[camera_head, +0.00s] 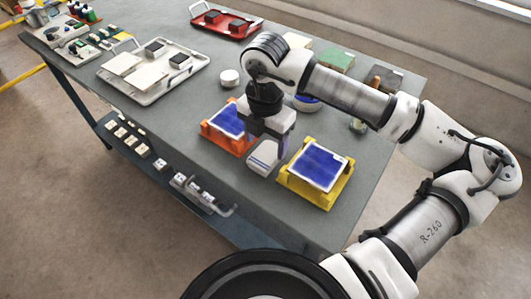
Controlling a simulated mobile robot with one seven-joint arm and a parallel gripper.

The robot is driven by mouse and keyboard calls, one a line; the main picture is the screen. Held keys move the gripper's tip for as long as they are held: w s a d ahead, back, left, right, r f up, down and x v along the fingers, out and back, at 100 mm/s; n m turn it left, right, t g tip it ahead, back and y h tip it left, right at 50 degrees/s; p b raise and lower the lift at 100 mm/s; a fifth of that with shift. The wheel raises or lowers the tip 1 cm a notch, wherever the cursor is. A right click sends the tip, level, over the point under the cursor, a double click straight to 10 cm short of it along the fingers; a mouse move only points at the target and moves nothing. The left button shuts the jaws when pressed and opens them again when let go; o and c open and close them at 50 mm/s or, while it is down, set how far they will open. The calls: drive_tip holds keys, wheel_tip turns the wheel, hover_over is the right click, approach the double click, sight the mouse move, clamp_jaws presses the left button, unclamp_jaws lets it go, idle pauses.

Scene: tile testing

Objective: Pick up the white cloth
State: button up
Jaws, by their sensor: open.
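My gripper (266,160) points down over the front middle of the table, between the orange and yellow holders. It is open, and no held object can be made out.
An orange holder (207,133) and a yellow holder (336,195) carry blue tiles. A white tray (108,73), a red tray (197,31), a green box (337,60) and a small white round container (230,77) stand on the grey table.

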sight(266, 154)
drive_tip(key=shift+f+p, duration=0.5)
drive_tip(key=shift+f, duration=1.45)
drive_tip(key=c, duration=0.7)
drive_tip(key=shift+c, duration=0.2)
drive_tip(key=shift+r, duration=0.1)
wheel_tip(266, 154, up, 20)
drive_tip(key=b, duration=0.3)
